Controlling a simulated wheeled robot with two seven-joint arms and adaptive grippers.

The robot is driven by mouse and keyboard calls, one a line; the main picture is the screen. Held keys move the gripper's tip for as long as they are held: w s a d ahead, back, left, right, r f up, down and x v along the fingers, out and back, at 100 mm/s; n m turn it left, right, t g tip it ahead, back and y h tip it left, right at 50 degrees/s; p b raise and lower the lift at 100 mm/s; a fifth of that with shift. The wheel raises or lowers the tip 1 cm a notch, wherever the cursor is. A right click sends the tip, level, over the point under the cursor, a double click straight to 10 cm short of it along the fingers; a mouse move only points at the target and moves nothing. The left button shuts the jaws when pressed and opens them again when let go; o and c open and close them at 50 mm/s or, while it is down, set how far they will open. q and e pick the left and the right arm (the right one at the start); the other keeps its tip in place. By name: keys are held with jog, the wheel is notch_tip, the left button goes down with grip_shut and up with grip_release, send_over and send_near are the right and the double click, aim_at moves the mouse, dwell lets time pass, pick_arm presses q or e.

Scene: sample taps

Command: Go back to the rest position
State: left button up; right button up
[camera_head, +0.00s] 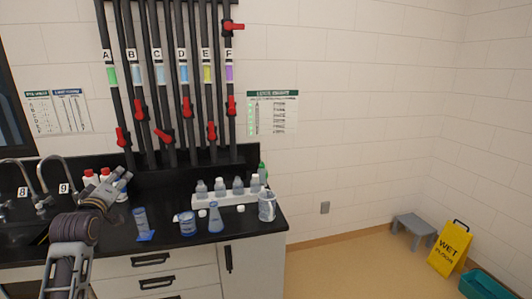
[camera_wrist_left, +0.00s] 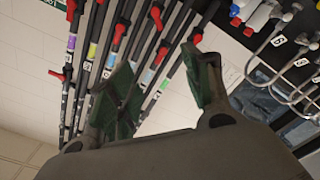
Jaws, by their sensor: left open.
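My left gripper (camera_head: 117,184) is over the left part of the black counter, beside the sinks and in front of white bottles with red caps. In the left wrist view its two dark green-padded fingers (camera_wrist_left: 166,88) are spread apart with nothing between them. The labelled pipes A to F (camera_head: 170,80) run up the wall beyond it, with red valve handles (camera_head: 186,107) at differing angles. The pipes also show tilted in the left wrist view (camera_wrist_left: 97,75). My right gripper is not in view.
The black counter (camera_head: 110,236) holds a white rack (camera_head: 225,198) of bottles, a beaker (camera_head: 187,224), a flask (camera_head: 215,218) and a jug (camera_head: 266,206). Taps (camera_head: 45,180) stand at the left. A grey stool (camera_head: 413,228) and yellow wet-floor sign (camera_head: 450,248) are on the floor at right.

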pick_arm(q)
jog(key=w+d+f+m+g+h, duration=0.1)
jog(key=d+f+m+g, duration=0.1)
jog(key=f, duration=1.3)
jog(key=w+d+f+m+g+h, duration=0.1)
jog(key=w+d+f+g, duration=0.1)
jog(key=f, duration=1.4)
jog(key=s+d+f+m+g, duration=0.25)
jog(key=s+f, duration=0.35)
jog(key=f, duration=0.7)
jog(key=s+d+f+m+g+h, duration=0.1)
jog(key=s+d+f+g, duration=0.15)
jog(key=s+f, duration=0.7)
jog(key=s+d+f+m+g, duration=0.1)
jog(key=s+d+f+m, duration=0.2)
jog(key=f, duration=1.2)
jog(key=s+d+f+m+g, duration=0.1)
jog(key=s+f, duration=0.6)
jog(key=s, duration=0.7)
jog(key=s+d+f+m+g+h, duration=0.1)
jog(key=s+f, duration=0.6)
jog(key=s, duration=0.8)
jog(key=s+d+f+m+g, duration=0.2)
jog(key=s+d+f+g, duration=0.2)
jog(key=s, duration=1.1)
notch_tip(320, 180, down, 3)
jog(key=shift+d+f, duration=0.1)
jog(key=shift+d, duration=1.1)
